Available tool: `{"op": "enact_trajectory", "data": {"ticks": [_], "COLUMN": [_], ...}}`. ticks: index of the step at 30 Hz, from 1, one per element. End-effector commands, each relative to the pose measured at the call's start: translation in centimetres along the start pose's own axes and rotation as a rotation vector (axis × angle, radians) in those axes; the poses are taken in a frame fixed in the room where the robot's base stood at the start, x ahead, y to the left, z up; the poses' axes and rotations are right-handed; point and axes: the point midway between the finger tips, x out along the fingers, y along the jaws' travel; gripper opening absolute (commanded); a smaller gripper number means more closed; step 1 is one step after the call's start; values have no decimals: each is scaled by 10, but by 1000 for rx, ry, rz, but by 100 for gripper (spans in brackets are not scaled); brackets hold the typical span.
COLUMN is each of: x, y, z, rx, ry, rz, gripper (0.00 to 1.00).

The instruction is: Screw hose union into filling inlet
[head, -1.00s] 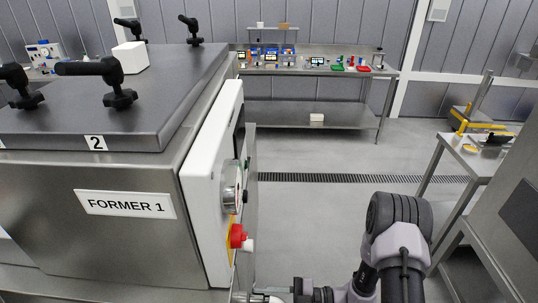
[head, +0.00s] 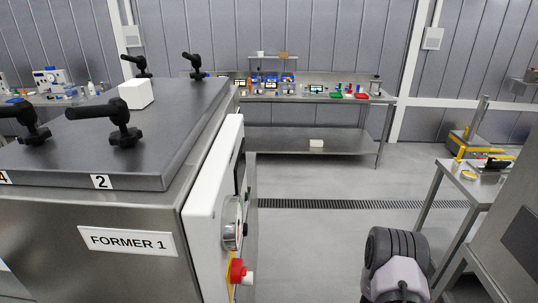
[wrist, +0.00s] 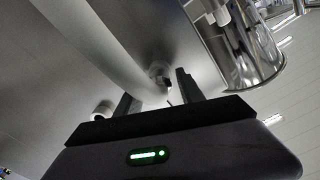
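In the wrist view my gripper (wrist: 155,84) shows two dark fingers standing apart. A pale hose-like tube (wrist: 85,35) runs from the top left down to the gap between them. A small metal fitting (wrist: 160,72) shows near the fingertips. I cannot tell whether the fingers touch the tube or the fitting, nor which part is the hose union or the filling inlet. In the head view only an upper part of my arm shows at the bottom; the gripper is out of frame. The machine labelled FORMER 1 (head: 128,241) stands at the left.
A control panel with a red button (head: 238,271) juts from the machine's right side. A shiny steel cylinder (wrist: 240,45) is close to the gripper at upper right. A steel side table (head: 462,172) stands at the right. The floor (head: 320,235) between is clear.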

Motion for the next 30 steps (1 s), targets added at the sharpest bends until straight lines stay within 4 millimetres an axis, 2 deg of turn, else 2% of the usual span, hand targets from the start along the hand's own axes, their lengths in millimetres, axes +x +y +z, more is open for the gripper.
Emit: {"op": "enact_trajectory", "data": {"ticks": [8, 10, 18, 25, 30], "x": [0, 0, 0, 0, 0], "y": [0, 0, 1, 1, 2], "z": [0, 1, 2, 2, 4], "rx": [-2, -55, -823, -1147, -1674], "ry": [0, 0, 0, 0, 0], "rz": [0, 0, 1, 1, 1], "gripper": [53, 53, 53, 53, 53]}}
